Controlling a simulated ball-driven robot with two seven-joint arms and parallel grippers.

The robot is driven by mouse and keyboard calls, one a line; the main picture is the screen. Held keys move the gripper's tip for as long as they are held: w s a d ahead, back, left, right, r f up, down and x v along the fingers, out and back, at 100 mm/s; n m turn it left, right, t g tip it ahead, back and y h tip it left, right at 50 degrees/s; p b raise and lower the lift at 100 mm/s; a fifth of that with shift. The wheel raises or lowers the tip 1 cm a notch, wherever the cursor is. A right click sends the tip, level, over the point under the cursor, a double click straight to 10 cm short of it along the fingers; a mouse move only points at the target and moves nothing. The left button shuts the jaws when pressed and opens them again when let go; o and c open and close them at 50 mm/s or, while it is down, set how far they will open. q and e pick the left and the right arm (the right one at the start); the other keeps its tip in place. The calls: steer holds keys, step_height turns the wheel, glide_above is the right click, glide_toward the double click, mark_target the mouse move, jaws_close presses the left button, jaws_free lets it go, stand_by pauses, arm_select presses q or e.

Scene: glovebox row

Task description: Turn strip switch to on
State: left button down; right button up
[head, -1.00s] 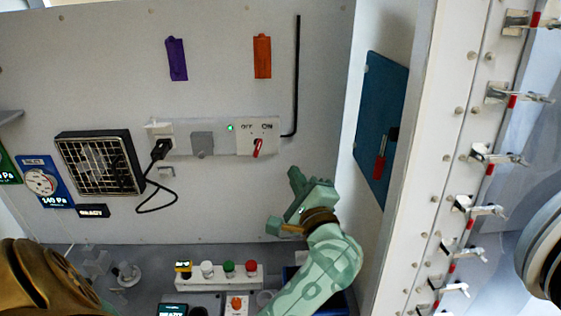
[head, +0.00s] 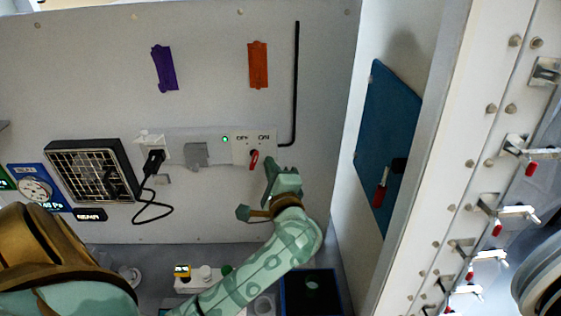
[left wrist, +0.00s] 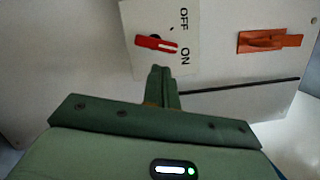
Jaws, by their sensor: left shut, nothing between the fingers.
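The strip switch is a red lever (head: 254,159) on the white power strip (head: 212,151) on the back wall. OFF is printed at its upper left and ON at its upper right. The lever hangs down, its lower end leaning slightly left; I cannot tell its setting for sure. The lever (left wrist: 157,44) also shows in the left wrist view, just beyond my fingertips. My left gripper (head: 269,166) is shut and empty, just right of and below the lever. Its fingertips (left wrist: 160,70) look apart from the lever. My right gripper is out of view.
A black plug (head: 154,160) with a looped cord sits left on the strip, beside a fan grille (head: 92,172). A green lamp (head: 225,139) glows on the strip. A black rod (head: 296,85) runs down the wall at right. A blue panel (head: 388,130) stands on the side wall.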

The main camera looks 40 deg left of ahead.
arm_select(q)
steer(key=n+b, duration=0.2)
steer(key=b, duration=0.1)
steer(key=s+a+r+n+b, duration=0.1)
steer(key=b, duration=0.3)
steer(key=shift+s+a+r+n+g+h, duration=0.2)
steer(key=shift+n+g+h, duration=0.1)
steer(key=shift+n+h, duration=0.1)
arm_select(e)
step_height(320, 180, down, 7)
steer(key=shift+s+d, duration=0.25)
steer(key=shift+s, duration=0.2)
arm_select(q)
steer(key=shift+w+d, duration=0.1)
